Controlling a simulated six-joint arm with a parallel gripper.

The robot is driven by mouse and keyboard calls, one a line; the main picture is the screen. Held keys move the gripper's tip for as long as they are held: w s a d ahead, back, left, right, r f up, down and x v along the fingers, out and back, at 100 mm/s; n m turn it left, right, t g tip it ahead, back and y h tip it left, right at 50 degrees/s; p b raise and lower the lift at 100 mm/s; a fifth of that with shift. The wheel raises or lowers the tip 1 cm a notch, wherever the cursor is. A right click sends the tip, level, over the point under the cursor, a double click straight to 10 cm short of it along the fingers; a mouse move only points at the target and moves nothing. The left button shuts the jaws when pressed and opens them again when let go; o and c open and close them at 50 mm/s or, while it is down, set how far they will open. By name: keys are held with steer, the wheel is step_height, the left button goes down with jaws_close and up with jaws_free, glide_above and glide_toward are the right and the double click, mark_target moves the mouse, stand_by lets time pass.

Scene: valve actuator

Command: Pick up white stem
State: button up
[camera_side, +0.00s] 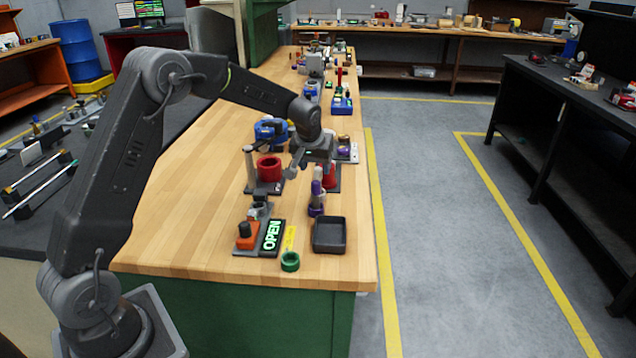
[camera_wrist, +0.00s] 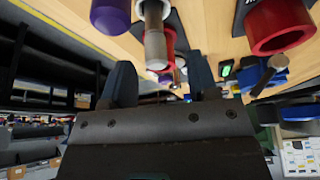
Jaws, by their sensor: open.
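My gripper (camera_side: 308,166) is open, pointing down over the right part of the wooden bench. In the wrist view its two dark fingers stand apart with nothing gripped between them (camera_wrist: 160,88). In the wrist view a pale grey stem (camera_wrist: 154,38) shows beyond the fingers, near the middle, beside a purple cylinder (camera_wrist: 110,14). I cannot tell for sure whether this is the same stem. Its base is cut off by the frame edge.
A red ring-shaped part (camera_side: 269,168) and a grey post (camera_side: 249,165) stand left of my gripper. The bench's left front is clear.

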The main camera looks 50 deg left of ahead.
mark_target(319, 177)
steer(key=shift+d+x, duration=0.2)
steer(key=shift+x, duration=2.5)
jaws_close()
